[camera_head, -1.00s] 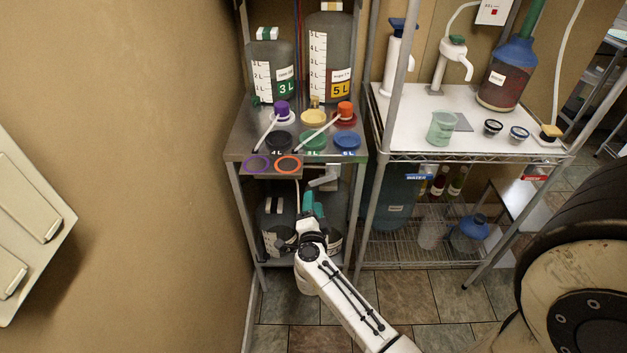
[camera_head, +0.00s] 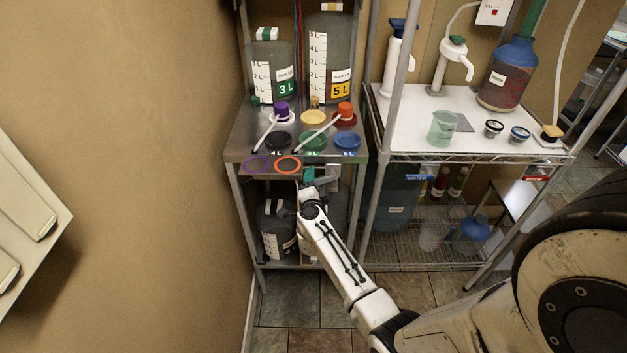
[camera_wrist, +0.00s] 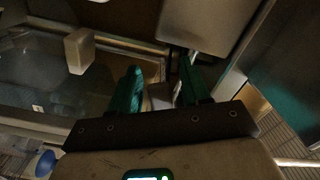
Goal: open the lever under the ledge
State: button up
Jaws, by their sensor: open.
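The steel ledge (camera_head: 244,145) is the upper shelf of the left rack, with several coloured lids and pumps on it. Under its front edge a grey lever (camera_head: 328,177) shows in part, just right of my gripper (camera_head: 308,175). My gripper's teal fingers are up close below the ledge and overlap the lever's left end. In the wrist view my gripper (camera_wrist: 160,90) is open, its two teal fingers apart. A small grey piece shows between them, and a large pale grey block stands just beyond. Which of these belongs to the lever, and whether a finger touches it, I cannot tell.
Purple (camera_head: 257,164) and orange (camera_head: 288,164) rings jut from the ledge's front, just above and left of my gripper. A dark jug (camera_head: 276,228) stands on the lower shelf. A wire rack (camera_head: 460,150) with bottles is close on the right.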

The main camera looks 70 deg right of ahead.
grip_shut()
dwell(0.3)
jog(key=shift+n, duration=0.3)
jog(key=shift+s+d+f+n+p, duration=0.2)
jog(key=shift+s+f+n+p, duration=0.4)
jog(key=shift+n, duration=0.8)
jog(key=shift+s+d+f+n+p, duration=0.25)
jog(key=shift+s+f+n+p, duration=0.35)
jog(key=shift+n, duration=0.8)
jog(key=shift+s+d+f+n+p, duration=0.2)
jog(key=shift+s+f+n+p, duration=0.4)
jog(key=shift+n, duration=0.8)
jog(key=shift+r, duration=0.15)
grip_release()
jog(key=shift+w, duration=0.1)
